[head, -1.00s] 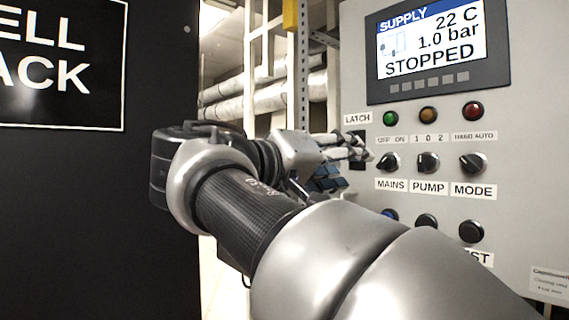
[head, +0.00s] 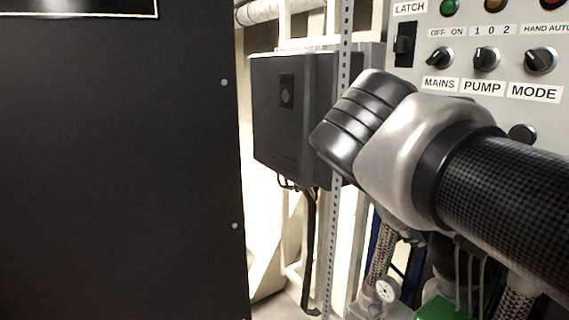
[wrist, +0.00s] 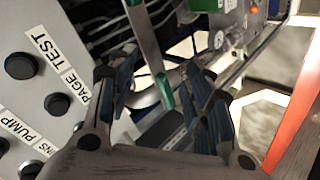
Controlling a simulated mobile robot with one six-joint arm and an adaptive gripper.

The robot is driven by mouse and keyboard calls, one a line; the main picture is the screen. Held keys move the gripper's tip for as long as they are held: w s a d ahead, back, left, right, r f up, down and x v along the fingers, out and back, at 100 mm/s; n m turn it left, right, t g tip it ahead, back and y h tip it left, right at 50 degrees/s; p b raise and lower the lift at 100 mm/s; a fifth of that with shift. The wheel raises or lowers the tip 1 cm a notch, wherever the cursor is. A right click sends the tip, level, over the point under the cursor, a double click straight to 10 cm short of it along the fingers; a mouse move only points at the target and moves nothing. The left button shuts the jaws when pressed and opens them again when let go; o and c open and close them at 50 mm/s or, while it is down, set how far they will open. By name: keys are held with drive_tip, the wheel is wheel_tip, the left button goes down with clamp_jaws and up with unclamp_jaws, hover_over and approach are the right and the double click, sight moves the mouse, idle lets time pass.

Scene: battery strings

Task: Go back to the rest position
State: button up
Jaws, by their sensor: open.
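My gripper (wrist: 163,88) shows in the wrist view with its two dark-padded fingers spread apart and nothing between them. Behind the gap are a flat metal bar with a green end (wrist: 163,92) and pale piping. The grey control panel (wrist: 85,20) lies to the left of the fingers, apart from them. In the head view my arm crosses the right side in front of the panel, and the gripper itself is not visible there.
The head view shows a black cabinet (head: 110,160) at left, a dark wall box (head: 290,110), a perforated upright (head: 337,240) and the LATCH switch (head: 404,45). A pressure gauge (head: 387,289) sits low. An orange-red bar (wrist: 295,100) stands at right in the wrist view.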

drive_tip(key=s+a+f+g+y, duration=0.1)
drive_tip(key=s+a+f+y, duration=0.2)
drive_tip(key=s+f, duration=0.5)
drive_tip(key=s+a+f+m+g+y, duration=0.1)
drive_tip(key=s+a+f+y, duration=0.3)
drive_tip(key=s+f, duration=0.4)
wheel_tip(320, 180, down, 6)
drive_tip(key=shift+a+f+y, duration=0.1)
drive_tip(key=shift+a+y, duration=0.05)
drive_tip(key=shift+y, duration=0.25)
drive_tip(key=shift+c, duration=0.2)
idle(0.3)
